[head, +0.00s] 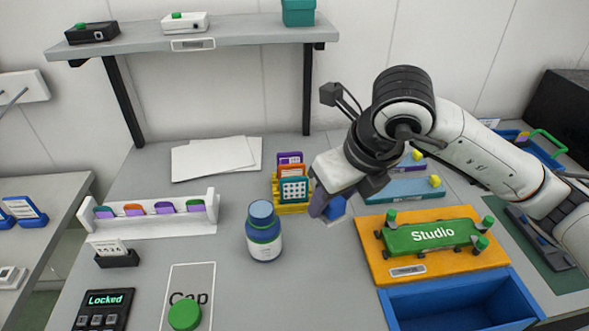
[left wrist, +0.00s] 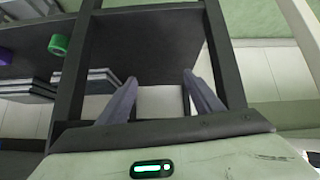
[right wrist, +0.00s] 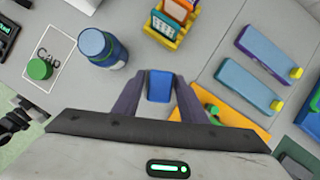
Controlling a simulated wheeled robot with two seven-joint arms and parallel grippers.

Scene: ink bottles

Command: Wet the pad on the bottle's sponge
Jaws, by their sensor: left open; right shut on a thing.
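The blue bottle (head: 263,238) stands upright on the grey table, its light-blue round top (head: 261,209) uncovered. It also shows in the right wrist view (right wrist: 108,54). My right gripper (head: 328,205) is shut on a blue block (right wrist: 159,86), which also shows in the head view (head: 337,207). The block's underside, where a pad could be, is hidden. This gripper is above the table, to the right of the bottle and apart from it. My left gripper (left wrist: 157,88) is open and empty, away from the table top.
A yellow rack (head: 292,208) with coloured cards stands behind the bottle. A white rack (head: 150,224) stands at left. Bare table surrounds the bottle.

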